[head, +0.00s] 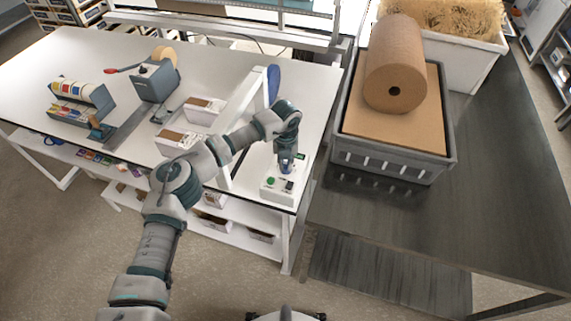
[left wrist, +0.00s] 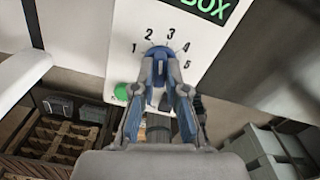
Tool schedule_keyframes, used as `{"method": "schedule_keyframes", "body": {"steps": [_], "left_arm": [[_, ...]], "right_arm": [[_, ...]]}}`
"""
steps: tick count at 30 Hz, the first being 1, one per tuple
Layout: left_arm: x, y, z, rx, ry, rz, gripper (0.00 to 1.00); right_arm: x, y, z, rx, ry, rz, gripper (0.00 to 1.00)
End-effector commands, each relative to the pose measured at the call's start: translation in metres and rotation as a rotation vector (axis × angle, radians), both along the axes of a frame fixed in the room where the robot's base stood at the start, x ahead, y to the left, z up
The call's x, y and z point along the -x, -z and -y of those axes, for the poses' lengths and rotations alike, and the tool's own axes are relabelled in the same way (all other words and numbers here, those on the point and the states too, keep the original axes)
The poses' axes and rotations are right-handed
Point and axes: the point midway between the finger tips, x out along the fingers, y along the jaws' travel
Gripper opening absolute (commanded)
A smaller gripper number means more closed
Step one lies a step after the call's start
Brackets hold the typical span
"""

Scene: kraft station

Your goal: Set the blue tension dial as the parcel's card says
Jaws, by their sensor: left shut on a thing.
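The blue tension dial (left wrist: 160,52) shows in the left wrist view on a white control box (left wrist: 205,60) with a scale from 1 to 5 around it. My left gripper (left wrist: 164,88) is shut on the dial, one finger on each side. The fingers cover much of the dial, and I cannot tell exactly which number it points at. In the head view my left gripper (head: 287,165) reaches down to the control box (head: 270,193) at the table's front right corner. No parcel or card can be made out for certain. My right gripper is not in view.
A green button (left wrist: 121,91) sits left of the dial. A white upright frame (head: 240,105) stands beside my arm. A grey crate (head: 395,165) with a brown paper roll (head: 395,60) stands on the dark bench at right.

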Motion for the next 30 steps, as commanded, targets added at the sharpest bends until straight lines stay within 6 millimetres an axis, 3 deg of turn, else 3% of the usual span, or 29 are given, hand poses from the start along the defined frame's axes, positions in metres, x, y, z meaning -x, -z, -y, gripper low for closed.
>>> {"method": "schedule_keyframes", "body": {"steps": [15,30], "left_arm": [[-0.0037,-0.0040,-0.0008,0.006,-0.343,0.013,0.00],[-0.0040,-0.0043,-0.0011,0.006,-0.406,0.013,0.00]], "right_arm": [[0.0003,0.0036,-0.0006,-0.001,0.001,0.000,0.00],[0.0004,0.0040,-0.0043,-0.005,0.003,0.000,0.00]]}}
